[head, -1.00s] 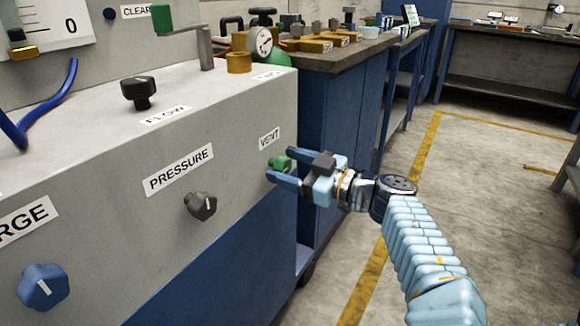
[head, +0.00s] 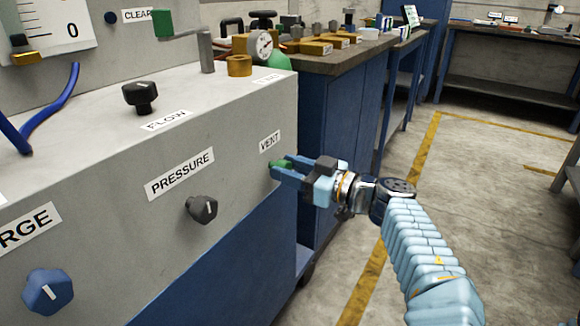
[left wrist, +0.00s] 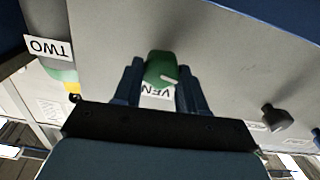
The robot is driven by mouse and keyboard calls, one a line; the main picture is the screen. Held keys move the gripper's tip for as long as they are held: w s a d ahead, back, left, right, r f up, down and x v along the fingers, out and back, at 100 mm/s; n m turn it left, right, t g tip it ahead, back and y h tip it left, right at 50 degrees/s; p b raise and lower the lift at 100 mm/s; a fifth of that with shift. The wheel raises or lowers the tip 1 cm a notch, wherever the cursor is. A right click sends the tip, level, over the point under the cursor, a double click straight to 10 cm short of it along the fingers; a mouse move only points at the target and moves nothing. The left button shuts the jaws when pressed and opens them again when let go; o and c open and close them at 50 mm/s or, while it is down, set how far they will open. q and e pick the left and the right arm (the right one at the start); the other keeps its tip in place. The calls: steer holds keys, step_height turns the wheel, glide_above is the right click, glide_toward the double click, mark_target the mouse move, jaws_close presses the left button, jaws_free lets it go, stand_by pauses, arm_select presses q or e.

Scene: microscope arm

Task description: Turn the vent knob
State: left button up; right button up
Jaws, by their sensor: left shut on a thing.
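The green vent knob (head: 280,164) is on the grey panel's front face near its right edge, under the VENT label (head: 269,142). My left gripper (head: 282,168) is shut on the knob, with its blue fingers on either side and partly hiding it in the head view. The VENT label is partly hidden there. My right gripper is not in view.
A grey pressure knob (head: 202,208), a blue knob (head: 46,291) and a black flow knob (head: 140,95) are on the same panel. A blue workbench (head: 340,110) is behind; open floor lies to the right.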

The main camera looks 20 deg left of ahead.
arm_select(q)
steer(key=m+p, duration=0.2)
steer(key=m, duration=0.1)
steer(key=shift+r+m, duration=0.15)
steer(key=shift+m, duration=0.15)
steer(key=m+p, duration=0.2)
steer(key=m, duration=0.1)
steer(key=shift+w+m, duration=0.15)
steer(key=shift+m, duration=0.15)
steer(key=m+p, duration=0.6)
steer(key=shift+w, duration=0.1)
steer(key=shift+f+m+p, duration=0.2)
steer(key=shift+m+p, duration=0.35)
steer(key=shift+m, duration=0.05)
steer(key=shift+f+m+p, duration=0.15)
steer(key=shift+m+p, duration=0.35)
steer(key=shift+m, duration=0.1)
steer(key=o, duration=1.1)
steer(key=shift+c, duration=0.2)
